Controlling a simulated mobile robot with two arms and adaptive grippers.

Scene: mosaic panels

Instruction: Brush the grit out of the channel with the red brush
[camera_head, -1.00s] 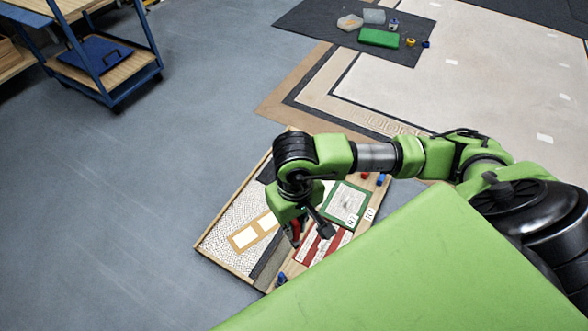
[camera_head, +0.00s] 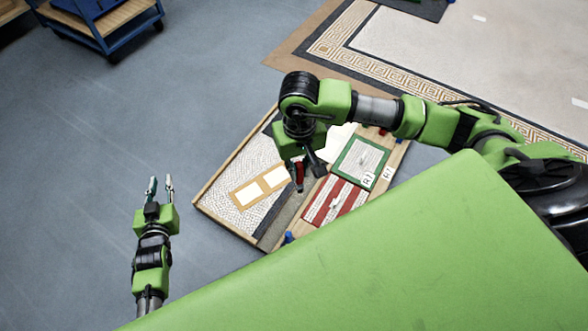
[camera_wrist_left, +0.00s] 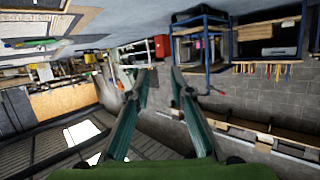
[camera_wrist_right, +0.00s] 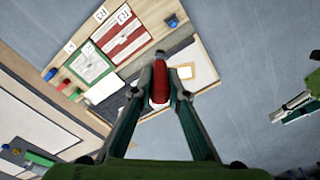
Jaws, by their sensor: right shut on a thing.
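My right gripper (camera_head: 307,177) is shut on the red brush (camera_head: 298,174) above the middle of the wooden panel tray (camera_head: 204,184). The red brush (camera_wrist_right: 159,82) also shows between the fingers in the right wrist view; its bristles cannot be made out. A grey strip (camera_head: 287,217), apparently the channel, runs between the pebbly mosaic and the framed panels. The brush is over or near its upper part; I cannot tell whether it touches. Grit is too small to make out. My left gripper (camera_head: 160,187) is open and empty over the floor, left of the tray.
A green-framed panel (camera_head: 360,162) and a red-striped panel (camera_head: 334,201) lie on the tray's right side. A blue object (camera_head: 289,237) is near its front edge. A blue-framed cart (camera_head: 105,20) stands at upper left. The floor between cart and tray is clear.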

